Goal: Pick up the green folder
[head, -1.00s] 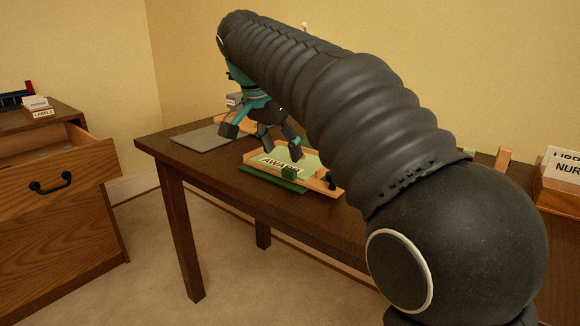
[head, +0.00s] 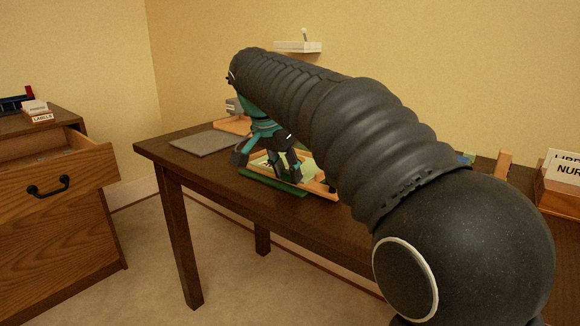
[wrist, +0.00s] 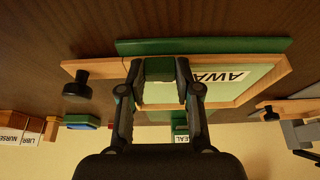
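A light green sheet or folder (wrist: 218,87) with a white label reading "AWA…" lies in a wooden tray (wrist: 277,79) on the desk. It also shows beneath my gripper in the head view (head: 263,162). A dark green strip (wrist: 205,45) runs along the tray's outer edge. A dark green block (wrist: 160,68) sits at the tray's edge. My gripper (head: 280,170) is down at the tray. In the wrist view its fingers flank the block closely on both sides. I cannot tell whether they press on it.
A grey mat (head: 207,143) lies on the desk (head: 177,160) left of the tray. A box of labelled cards (head: 562,172) stands at the right. A drawer (head: 58,172) hangs open at the left. A small shelf (head: 298,47) is on the wall.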

